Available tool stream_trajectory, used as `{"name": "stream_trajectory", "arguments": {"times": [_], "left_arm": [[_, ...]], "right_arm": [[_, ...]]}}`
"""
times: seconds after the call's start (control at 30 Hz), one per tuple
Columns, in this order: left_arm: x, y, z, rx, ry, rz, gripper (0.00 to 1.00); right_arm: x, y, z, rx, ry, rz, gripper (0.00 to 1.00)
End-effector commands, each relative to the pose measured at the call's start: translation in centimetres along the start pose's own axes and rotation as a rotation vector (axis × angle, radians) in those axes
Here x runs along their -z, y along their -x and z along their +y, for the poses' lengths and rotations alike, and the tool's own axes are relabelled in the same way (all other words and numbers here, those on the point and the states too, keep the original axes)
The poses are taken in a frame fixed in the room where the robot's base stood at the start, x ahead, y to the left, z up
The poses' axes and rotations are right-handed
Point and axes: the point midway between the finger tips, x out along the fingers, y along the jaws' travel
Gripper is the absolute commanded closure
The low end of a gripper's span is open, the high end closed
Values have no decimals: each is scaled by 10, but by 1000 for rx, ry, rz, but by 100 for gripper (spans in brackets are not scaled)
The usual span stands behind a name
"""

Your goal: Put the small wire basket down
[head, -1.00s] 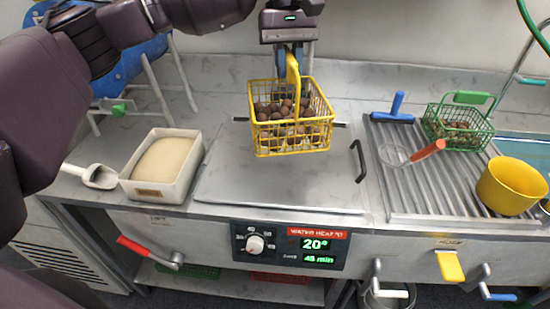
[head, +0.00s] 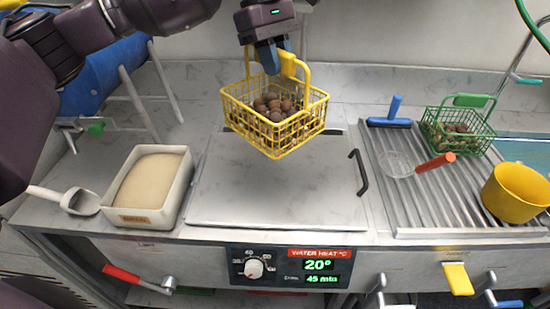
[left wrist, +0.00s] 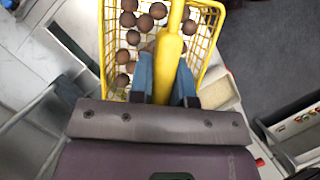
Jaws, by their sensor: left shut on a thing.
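The small wire basket is the yellow one (head: 283,137), holding several brown chestnuts (head: 277,105). My left gripper (head: 279,60) is shut on its yellow handle and holds it in the air, a little tilted, over the metal lid (head: 270,195) of the water heater. In the left wrist view the yellow handle (left wrist: 168,50) sits between the blue fingertips, with the basket and loose brown chestnuts (left wrist: 145,22) beyond. A green wire basket (head: 458,130) with brown contents stands on the right at the back of the ribbed drainboard. My right gripper does not show.
A white box of sand-coloured grain (head: 150,185) and a scoop (head: 75,200) stand left of the lid. The ribbed drainboard (head: 425,195) on the right bears a blue squeegee (head: 393,112), an orange-handled strainer (head: 400,163) and a yellow pot (head: 517,192). A black lid handle (head: 359,172) sticks up.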

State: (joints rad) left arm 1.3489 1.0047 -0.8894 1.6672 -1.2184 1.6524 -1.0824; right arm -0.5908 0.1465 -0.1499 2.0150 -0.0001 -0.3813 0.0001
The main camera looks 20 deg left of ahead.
Motion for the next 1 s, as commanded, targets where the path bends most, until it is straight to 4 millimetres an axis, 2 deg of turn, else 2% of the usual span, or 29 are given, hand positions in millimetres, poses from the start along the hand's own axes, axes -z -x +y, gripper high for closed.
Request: {"name": "stream_trajectory", "arguments": {"times": [0.1, 0.5, 0.63, 0.87, 1.0], "left_arm": [[10, -24, -1, 4, 1, -2, 100], [40, -96, 0, 2, -2, -2, 100], [45, -110, 0, 1, -2, -1, 100], [50, -119, 0, 1, -3, 0, 100], [56, -136, 0, 3, -1, -2, 100]], "right_arm": [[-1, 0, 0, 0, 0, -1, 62], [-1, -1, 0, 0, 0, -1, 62], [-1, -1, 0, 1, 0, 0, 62], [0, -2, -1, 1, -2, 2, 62], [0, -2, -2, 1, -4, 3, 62]]}}
